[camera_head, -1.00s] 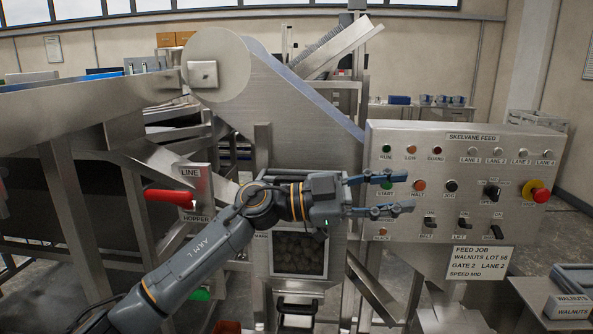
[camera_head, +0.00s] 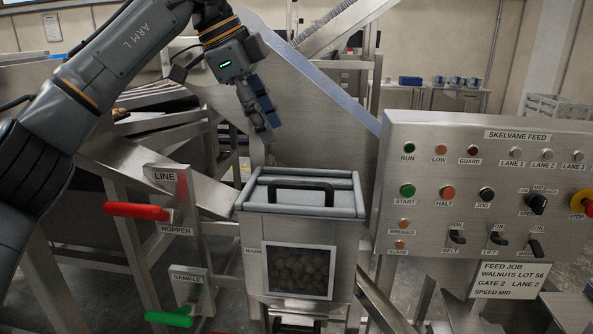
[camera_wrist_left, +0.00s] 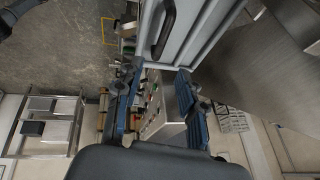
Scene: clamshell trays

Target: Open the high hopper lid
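The hopper lid (camera_head: 330,208) is a pale grey rectangular lid with a raised rim and a dark bar handle (camera_head: 302,186). It lies flat and closed on the steel hopper (camera_head: 348,255), which has a window with walnuts behind it. My left gripper (camera_head: 264,128) hangs above the lid's back left side, fingers pointing down, apart from the lid. In the left wrist view its fingers (camera_wrist_left: 157,85) are spread with nothing between them. The lid (camera_wrist_left: 203,28) and its handle (camera_wrist_left: 164,28) show at the top there. My right gripper is not in view.
A control panel (camera_head: 430,180) with buttons and switches stands close on the right. A red hopper lever (camera_head: 137,211) and a green sample lever (camera_head: 170,318) stick out on the left. A sloping steel chute side (camera_head: 310,120) rises behind the lid.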

